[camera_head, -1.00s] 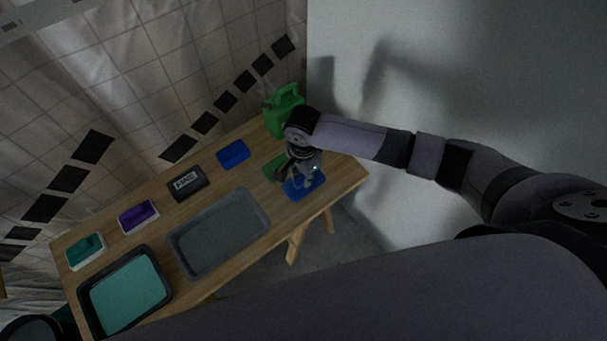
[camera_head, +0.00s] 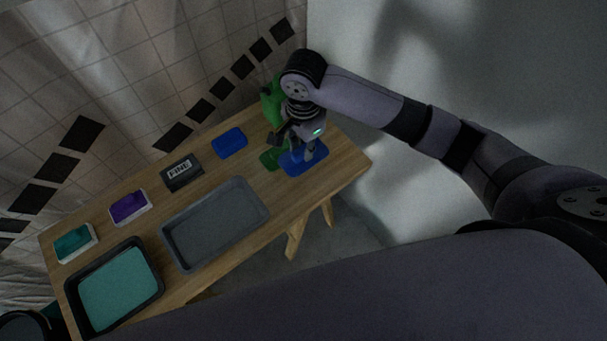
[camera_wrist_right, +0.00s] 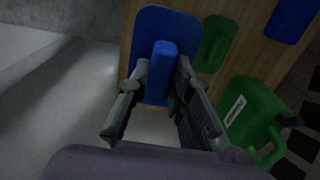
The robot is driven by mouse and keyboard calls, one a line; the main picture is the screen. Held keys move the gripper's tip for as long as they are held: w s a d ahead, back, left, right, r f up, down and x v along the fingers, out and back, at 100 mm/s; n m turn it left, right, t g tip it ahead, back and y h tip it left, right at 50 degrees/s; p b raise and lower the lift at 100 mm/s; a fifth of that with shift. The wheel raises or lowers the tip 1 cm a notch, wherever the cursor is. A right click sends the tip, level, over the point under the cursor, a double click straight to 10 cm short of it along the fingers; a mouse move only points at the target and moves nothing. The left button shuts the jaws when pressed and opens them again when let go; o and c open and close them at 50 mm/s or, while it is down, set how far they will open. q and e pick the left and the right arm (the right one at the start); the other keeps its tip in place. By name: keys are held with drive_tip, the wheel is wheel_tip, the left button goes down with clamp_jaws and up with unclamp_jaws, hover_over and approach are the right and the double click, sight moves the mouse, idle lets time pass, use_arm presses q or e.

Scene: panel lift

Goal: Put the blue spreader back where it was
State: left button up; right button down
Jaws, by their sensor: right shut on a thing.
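The blue spreader (camera_head: 311,163) has a flat blue plate with an upright handle. It is at the right end of the table, and its plate also shows in the right wrist view (camera_wrist_right: 183,28). My right gripper (camera_head: 308,150) is above the plate, its two fingers shut on the handle (camera_wrist_right: 162,65). The plate looks close to the tabletop; I cannot tell whether it touches. Part of the spreader is hidden by the fingers. My left gripper does not show clearly.
A green flat piece (camera_head: 269,159) lies close left of the spreader, with a green jug (camera_head: 271,103) behind. On the wooden table are a blue block (camera_head: 229,142), a black labelled box (camera_head: 182,172), a grey tray (camera_head: 215,228), and purple (camera_head: 129,207) and teal (camera_head: 74,242) pieces.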

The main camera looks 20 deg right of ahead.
wheel_tip(320, 180, down, 14)
drive_tip(key=shift+r, duration=0.25)
idle(0.3)
drive_tip(key=c, duration=1.4)
unclamp_jaws()
drive_tip(key=shift+f, duration=0.1)
drive_tip(key=shift+c, duration=0.2)
wheel_tip(320, 180, up, 12)
drive_tip(key=shift+r, duration=0.15)
